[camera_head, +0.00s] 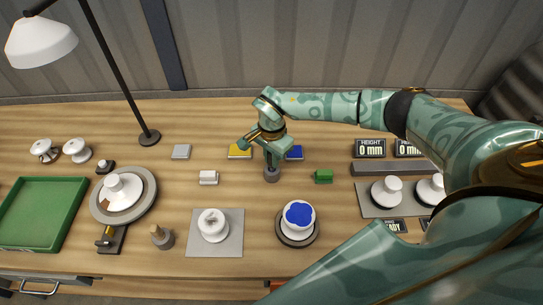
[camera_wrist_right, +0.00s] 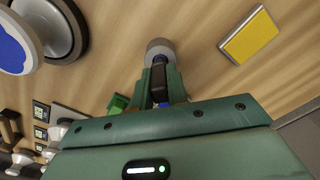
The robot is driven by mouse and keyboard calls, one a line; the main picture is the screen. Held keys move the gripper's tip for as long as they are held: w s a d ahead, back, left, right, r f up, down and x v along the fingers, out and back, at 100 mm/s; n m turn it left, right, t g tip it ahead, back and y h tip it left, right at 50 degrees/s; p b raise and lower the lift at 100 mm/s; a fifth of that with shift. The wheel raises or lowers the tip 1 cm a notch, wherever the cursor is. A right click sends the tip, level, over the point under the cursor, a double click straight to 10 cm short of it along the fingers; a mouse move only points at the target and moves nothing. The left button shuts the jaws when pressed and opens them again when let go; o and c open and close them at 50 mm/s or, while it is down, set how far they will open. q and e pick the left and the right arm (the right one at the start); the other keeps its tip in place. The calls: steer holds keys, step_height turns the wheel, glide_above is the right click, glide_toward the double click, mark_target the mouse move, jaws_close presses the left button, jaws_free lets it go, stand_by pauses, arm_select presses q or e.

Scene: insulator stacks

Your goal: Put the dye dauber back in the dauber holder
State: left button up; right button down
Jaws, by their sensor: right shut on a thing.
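My right gripper (camera_head: 272,160) points down over the middle of the table, shut on the dye dauber. In the right wrist view the dauber (camera_wrist_right: 159,82) is a dark, slim piece between the fingers. Its end meets a short grey cylindrical cup, the dauber holder (camera_head: 272,175), which also shows in the wrist view (camera_wrist_right: 160,47). The dauber appears to be at or in the cup's mouth; how deep it sits is hidden. My left gripper is not in view.
A yellow pad (camera_head: 239,152), a blue pad (camera_head: 295,153) and a green block (camera_head: 323,176) lie near the gripper. A blue-topped white insulator (camera_head: 298,214) stands in front, beside another on a grey mat (camera_head: 232,247). A green tray (camera_head: 40,225) is at left.

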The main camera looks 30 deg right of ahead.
steer(key=shift+f+b, duration=0.65)
steer(key=shift+f, duration=0.35)
steer(key=c, duration=1.3)
jaws_free()
step_height(320, 180, up, 16)
steer(key=p, duration=0.1)
steer(key=shift+r, duration=0.15)
